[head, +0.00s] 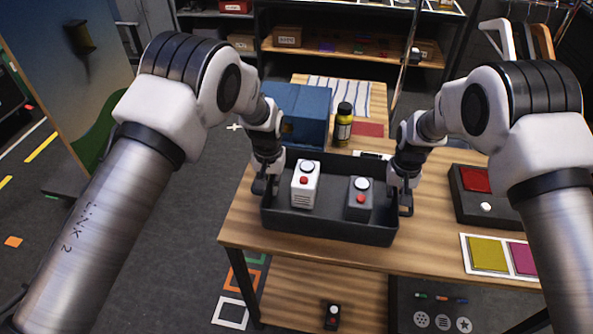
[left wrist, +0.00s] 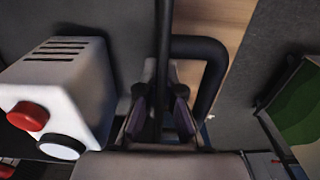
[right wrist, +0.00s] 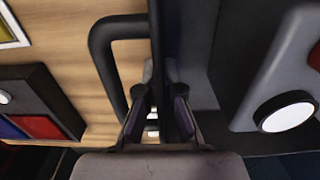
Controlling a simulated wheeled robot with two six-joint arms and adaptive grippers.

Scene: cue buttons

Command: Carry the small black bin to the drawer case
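The small black bin (head: 330,229) is at the front left of the wooden table in the head view; I cannot tell if it touches the tabletop. Inside stand a white box (head: 305,190) and a dark grey box (head: 359,204), each with a red button and a round white-topped one. My left gripper (head: 265,187) is shut on the bin's left wall, beside its handle (left wrist: 213,75). My right gripper (head: 404,203) is shut on the right wall, beside the other handle (right wrist: 103,65). I cannot make out a drawer case for certain.
A black box with a red panel (head: 476,180) and coloured squares (head: 488,254) lie to the right. A small dark box (head: 332,316) sits on the lower shelf.

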